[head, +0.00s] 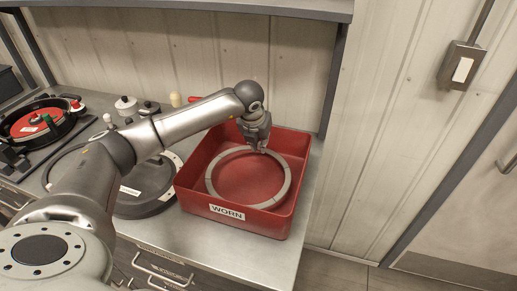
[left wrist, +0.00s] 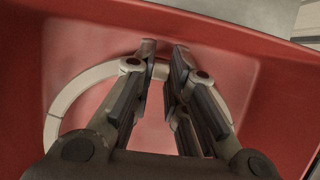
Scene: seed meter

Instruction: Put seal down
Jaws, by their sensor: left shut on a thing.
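The seal (head: 212,186) is a pale grey ring inside the red bin (head: 270,222) labelled WORN. My left gripper (head: 262,148) reaches down into the bin and is shut on the far part of the ring. In the left wrist view the two fingers (left wrist: 164,50) straddle the seal (left wrist: 88,82), with part of the band hidden behind them. The ring looks roughly level and low over the red floor; I cannot tell whether it touches it. My right gripper is not in view.
A dark round lid (head: 148,190) stands left of the bin on the metal counter (head: 235,250). Further left is a black round housing with a red disc (head: 35,126). Small knobbed parts (head: 126,104) stand behind. A shelf (head: 230,8) overhangs the back.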

